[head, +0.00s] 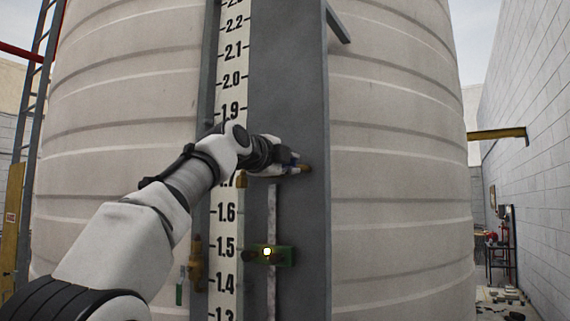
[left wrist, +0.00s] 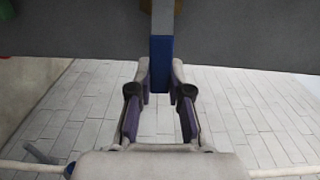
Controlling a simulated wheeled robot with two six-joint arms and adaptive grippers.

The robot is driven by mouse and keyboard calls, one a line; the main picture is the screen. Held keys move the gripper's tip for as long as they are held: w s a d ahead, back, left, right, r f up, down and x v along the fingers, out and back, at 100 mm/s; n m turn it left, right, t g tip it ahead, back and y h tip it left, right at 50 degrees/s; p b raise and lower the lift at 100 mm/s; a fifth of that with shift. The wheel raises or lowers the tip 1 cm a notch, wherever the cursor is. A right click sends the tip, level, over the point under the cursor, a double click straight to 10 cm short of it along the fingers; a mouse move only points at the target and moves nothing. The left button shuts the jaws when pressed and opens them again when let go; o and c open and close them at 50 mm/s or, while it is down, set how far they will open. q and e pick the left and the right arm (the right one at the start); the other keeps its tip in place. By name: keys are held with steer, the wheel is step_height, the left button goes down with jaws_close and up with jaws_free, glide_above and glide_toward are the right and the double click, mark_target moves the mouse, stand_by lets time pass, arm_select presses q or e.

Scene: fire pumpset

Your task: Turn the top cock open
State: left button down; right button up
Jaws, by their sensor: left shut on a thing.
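My left gripper (left wrist: 160,82) is shut on that blue handle, one finger on each side. The cock's body is mostly hidden by the gripper in the head view. My right gripper is not in view.
A tall grey panel (head: 293,80) carries a white level scale (head: 230,100) on a large ribbed tank (head: 400,150). Below are a lower brass cock (head: 196,262) with a green handle (head: 180,290) and a green box (head: 278,256) with a lit lamp. A ladder (head: 35,130) stands left.

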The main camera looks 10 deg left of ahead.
arm_select(q)
steer(key=shift+a+f+m, duration=0.1)
steer(key=shift+f+m, duration=0.1)
steer(key=shift+m, duration=0.1)
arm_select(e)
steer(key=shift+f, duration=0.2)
arm_select(q)
steer(key=c, duration=1.2)
jaws_free()
steer(key=shift+o, duration=0.7)
steer(key=shift+w+a, duration=0.1)
steer(key=shift+w+a+f, duration=0.1)
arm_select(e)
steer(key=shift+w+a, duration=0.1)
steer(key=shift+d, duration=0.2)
arm_select(q)
steer(key=v, duration=0.7)
steer(key=shift+s+a, duration=0.15)
steer(key=shift+s, duration=0.1)
steer(key=shift+w, duration=0.1)
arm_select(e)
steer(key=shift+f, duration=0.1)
